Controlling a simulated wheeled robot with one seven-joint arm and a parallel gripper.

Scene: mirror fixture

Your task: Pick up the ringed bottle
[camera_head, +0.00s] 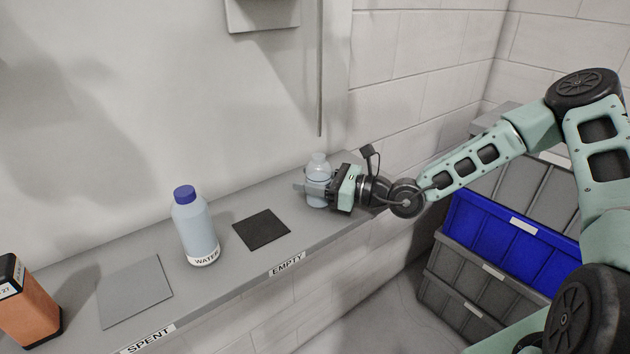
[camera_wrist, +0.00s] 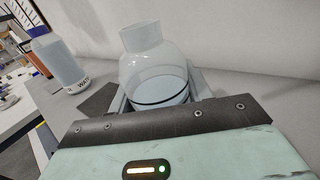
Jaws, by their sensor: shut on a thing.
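A clear ringed bottle (camera_head: 318,168) stands upright at the right end of the shelf. In the wrist view the ringed bottle (camera_wrist: 156,65) is close up, with an open neck, pale liquid inside and a dark ring around its body. My gripper (camera_head: 316,190) reaches it from the right and is shut on it, with a finger on each side; the wrist view shows the gripper (camera_wrist: 155,95) partly hidden behind its own housing. I cannot tell whether the bottle's base touches the shelf.
A blue-capped WATER bottle (camera_head: 195,228) stands left of a dark square mat (camera_head: 261,229) by the EMPTY label. A grey mat (camera_head: 135,291) lies by the SPENT label, with an orange box (camera_head: 27,305) at far left. Blue and grey crates (camera_head: 510,238) stand right. The wall is close behind.

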